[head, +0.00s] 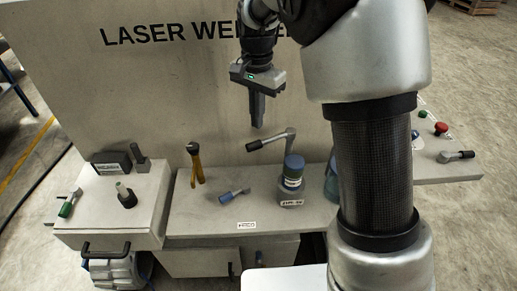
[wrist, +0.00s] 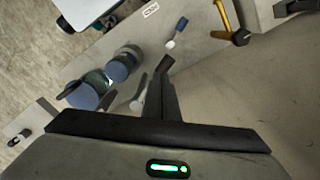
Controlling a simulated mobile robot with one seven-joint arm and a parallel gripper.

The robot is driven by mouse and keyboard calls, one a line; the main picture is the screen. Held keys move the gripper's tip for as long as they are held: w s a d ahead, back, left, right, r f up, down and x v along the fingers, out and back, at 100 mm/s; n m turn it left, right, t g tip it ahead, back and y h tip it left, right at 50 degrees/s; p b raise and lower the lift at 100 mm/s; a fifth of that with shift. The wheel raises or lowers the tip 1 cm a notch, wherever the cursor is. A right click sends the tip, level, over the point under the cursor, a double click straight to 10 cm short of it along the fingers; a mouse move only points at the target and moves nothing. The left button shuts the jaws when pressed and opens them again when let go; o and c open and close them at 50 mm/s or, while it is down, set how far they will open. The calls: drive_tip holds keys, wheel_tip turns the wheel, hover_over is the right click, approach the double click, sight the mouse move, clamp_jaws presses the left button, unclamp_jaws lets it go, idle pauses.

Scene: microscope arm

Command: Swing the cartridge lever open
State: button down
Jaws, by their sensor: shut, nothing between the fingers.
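A grey lever with a black handle (head: 268,143) stands on the workbench, its bent arm joining a pivot at its right end. I take it for the cartridge lever, though no label confirms this. My gripper (head: 257,124) points straight down just above and behind the black handle, apart from it in the head view. In the wrist view my gripper's fingers (wrist: 163,92) are together with nothing between them.
A blue-capped bottle (head: 292,172) stands close in front of the lever, with a second bottle (head: 331,182) partly behind my arm. The panel (head: 150,85) rises behind.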

sight(252, 144)
drive_tip(key=s+d+f+n+t+y+b, duration=0.1)
drive_tip(key=s+d+n+t+b, duration=0.15)
drive_tip(key=s+n, duration=0.3)
drive_tip(key=s+d+f+n+t+y+b, duration=0.1)
drive_tip(key=s+d+n+t+b, duration=0.15)
drive_tip(key=s+n, duration=0.35)
drive_tip(key=w+a+f+n+b, duration=0.1)
drive_tip(key=w+a+f+b, duration=0.2)
drive_tip(key=w+f, duration=0.4)
drive_tip(key=shift+w+a+f, duration=0.3)
drive_tip(key=shift+w+a, duration=0.35)
drive_tip(key=shift+w, duration=0.15)
drive_tip(key=w+a, duration=0.1)
drive_tip(key=w+b, duration=0.1)
drive_tip(key=shift+w+a+f, duration=0.1)
drive_tip(key=shift+w+a, duration=0.4)
drive_tip(key=shift+a, duration=0.05)
drive_tip(key=shift+r, duration=0.2)
